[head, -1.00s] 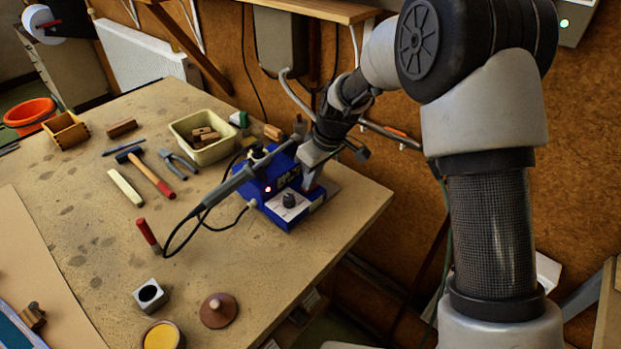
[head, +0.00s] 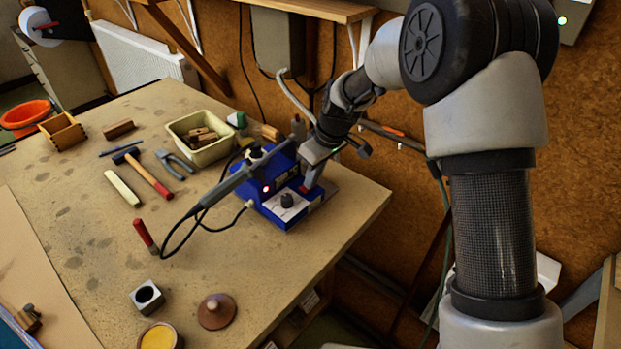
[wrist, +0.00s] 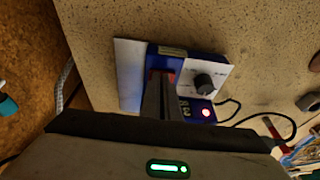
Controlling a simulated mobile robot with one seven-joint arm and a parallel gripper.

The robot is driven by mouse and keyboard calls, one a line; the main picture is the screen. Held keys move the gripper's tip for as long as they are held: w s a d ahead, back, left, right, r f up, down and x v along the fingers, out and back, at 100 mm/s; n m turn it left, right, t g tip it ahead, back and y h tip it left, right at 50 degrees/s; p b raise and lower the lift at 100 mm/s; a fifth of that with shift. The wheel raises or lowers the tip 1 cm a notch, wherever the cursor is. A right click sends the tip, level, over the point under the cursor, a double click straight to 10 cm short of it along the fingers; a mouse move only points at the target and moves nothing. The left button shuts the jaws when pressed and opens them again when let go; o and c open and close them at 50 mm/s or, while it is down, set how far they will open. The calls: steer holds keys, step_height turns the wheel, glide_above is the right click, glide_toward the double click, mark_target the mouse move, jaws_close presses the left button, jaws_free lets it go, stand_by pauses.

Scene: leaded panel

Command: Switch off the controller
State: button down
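The controller (head: 268,209) is a blue box with a white front plate, a black knob (head: 287,200) and a lit red light (head: 266,189). It stands near the right edge of the bench. A soldering iron (head: 235,182) rests across its top on a holder. My gripper (head: 309,183) is over the right part of the controller. In the wrist view, the gripper's fingers (wrist: 158,85) look close together and reach a red switch (wrist: 168,78) beside the knob (wrist: 203,84). The fingers hide part of the switch, and I cannot tell whether they touch it.
A cream bin (head: 201,151) with wooden blocks stands behind the controller. A hammer (head: 145,173), pliers (head: 174,164) and a red-handled tool (head: 145,236) lie to the left. The iron's cable loops in front.

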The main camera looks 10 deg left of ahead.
steer(key=shift+w+r+p, duration=0.1)
steer(key=shift+r+p, duration=0.2)
steer(key=shift+r, duration=0.15)
steer(key=a+p+v, duration=0.1)
steer(key=v, duration=1.2)
steer(key=shift+r, duration=0.15)
